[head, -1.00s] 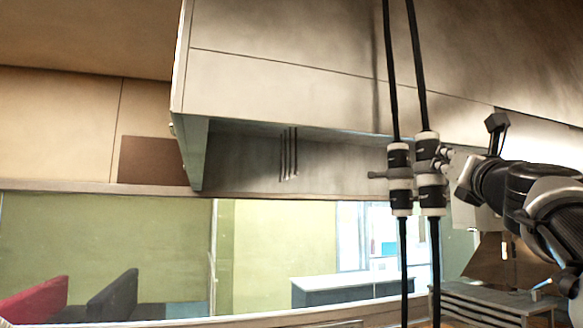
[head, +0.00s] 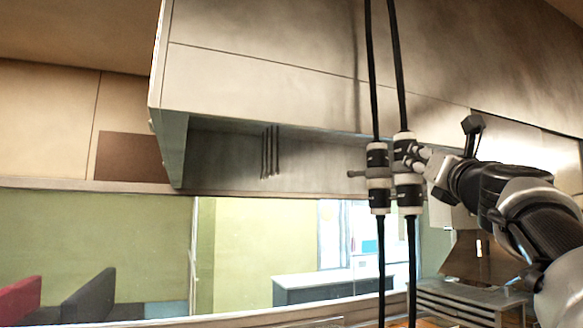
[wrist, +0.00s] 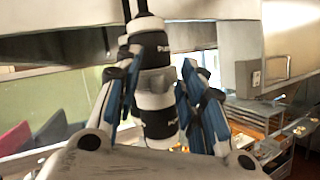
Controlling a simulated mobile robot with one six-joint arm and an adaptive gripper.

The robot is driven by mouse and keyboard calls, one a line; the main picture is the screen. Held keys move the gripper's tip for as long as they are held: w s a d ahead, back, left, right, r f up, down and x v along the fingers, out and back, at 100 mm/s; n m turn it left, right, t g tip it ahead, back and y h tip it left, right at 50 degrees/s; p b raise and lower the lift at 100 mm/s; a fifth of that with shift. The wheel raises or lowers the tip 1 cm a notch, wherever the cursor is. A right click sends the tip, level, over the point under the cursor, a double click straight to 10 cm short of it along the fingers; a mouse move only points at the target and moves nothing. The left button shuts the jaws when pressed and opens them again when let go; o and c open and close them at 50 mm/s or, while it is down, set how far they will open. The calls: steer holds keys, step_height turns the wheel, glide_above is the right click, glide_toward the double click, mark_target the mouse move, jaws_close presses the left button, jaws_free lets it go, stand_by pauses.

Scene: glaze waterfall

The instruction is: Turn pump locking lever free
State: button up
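Two black-and-white pump couplings hang side by side on black hoses in the head view, a left coupling (head: 378,178) and a right coupling (head: 407,178). A small grey lever (head: 357,173) sticks out level from the left coupling, pointing left. My gripper (head: 413,157) is at the upper right side of the right coupling. In the wrist view my gripper (wrist: 158,75) is open, one finger on each side of a coupling (wrist: 153,95) with white lettering. Whether the fingers touch it I cannot tell. The lever is not clear in the wrist view.
Black hoses (head: 371,75) run up and down past the couplings. A large pale cabinet (head: 260,80) hangs behind them. A window (head: 240,250) opens below on a room with seats. A slatted rack (head: 465,300) stands at the lower right, below my arm.

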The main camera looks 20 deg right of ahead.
step_height(320, 180, up, 9)
steer(key=shift+f, duration=0.15)
steer(key=shift+r, duration=0.55)
steer(key=shift+s, duration=0.1)
stand_by(0.6)
